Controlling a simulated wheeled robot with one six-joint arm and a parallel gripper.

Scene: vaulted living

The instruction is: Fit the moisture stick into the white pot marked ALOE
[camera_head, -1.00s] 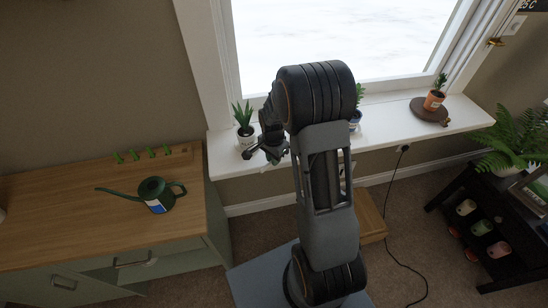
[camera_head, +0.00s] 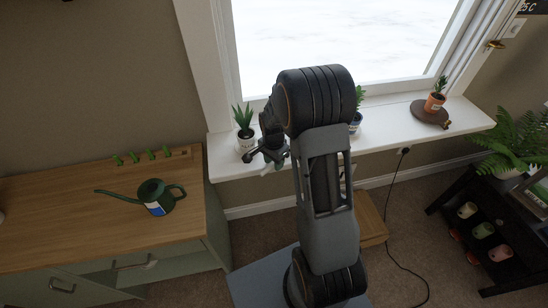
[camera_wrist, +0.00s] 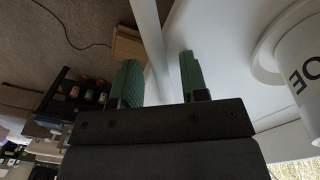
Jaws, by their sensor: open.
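The white pot (camera_wrist: 302,70) shows at the right edge of the wrist view, with the dark letters "OE" visible and the rest of the marking cut off. It stands on a white saucer (camera_wrist: 264,52). In the head view the white pot (camera_head: 246,143), with a spiky green plant, stands at the left end of the sill. My gripper (camera_wrist: 160,62) has green fingertips spread apart with nothing between them. In the head view my gripper (camera_head: 270,165) is just right of and in front of this pot, near the sill's front edge. I cannot make out the moisture stick.
The white sill (camera_head: 395,125) also holds a partly hidden plant pot (camera_head: 355,126) and a terracotta pot (camera_head: 434,102) on a round brown board. A green watering can (camera_head: 156,197) and several small green items (camera_head: 150,153) are on the wooden counter. A dark shelf stands at right.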

